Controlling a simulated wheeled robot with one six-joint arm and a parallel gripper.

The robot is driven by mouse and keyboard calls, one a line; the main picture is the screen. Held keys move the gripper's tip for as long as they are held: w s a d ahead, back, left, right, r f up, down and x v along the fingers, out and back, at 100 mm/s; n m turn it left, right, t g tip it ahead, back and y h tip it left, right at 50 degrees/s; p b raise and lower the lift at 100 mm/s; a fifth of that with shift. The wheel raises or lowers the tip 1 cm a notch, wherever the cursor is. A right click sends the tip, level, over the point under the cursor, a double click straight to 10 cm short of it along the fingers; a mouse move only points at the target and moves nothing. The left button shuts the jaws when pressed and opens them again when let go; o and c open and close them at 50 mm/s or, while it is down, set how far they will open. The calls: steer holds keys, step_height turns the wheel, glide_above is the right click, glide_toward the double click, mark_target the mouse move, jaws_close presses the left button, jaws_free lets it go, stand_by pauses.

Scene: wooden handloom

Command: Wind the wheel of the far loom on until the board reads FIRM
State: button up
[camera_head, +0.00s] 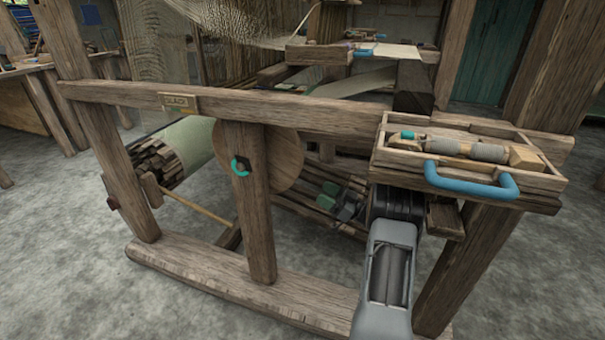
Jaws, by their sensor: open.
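A round wooden wheel (285,160) stands upright behind a post of the loom frame, which hides part of it. A dark hub with a teal arc (241,167) shows on the post in front of it. A small board (179,102) on the loom's upper rail appears to read SLACK. My gripper (328,196) is low under the rail, right of the wheel and apart from it. Its green-tipped fingers are open, with nothing seen between them. I cannot tell from this view whether this is the far loom.
A wooden tray (450,176) with a blue handle holds spools, above and right of my arm. A cloth roller (185,145) lies left of the wheel. The loom post (259,225) and bottom beam (230,285) stand close by. Grey floor (70,260) is clear at left.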

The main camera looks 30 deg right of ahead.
mark_target(291, 173)
steer(key=p+x, duration=0.3)
steer(key=x, duration=1)
steer(key=shift+w+r+p, duration=0.1)
steer(key=shift+r+p, duration=0.1)
steer(key=shift+p, duration=0.15)
jaws_close()
steer(key=shift+d, duration=0.1)
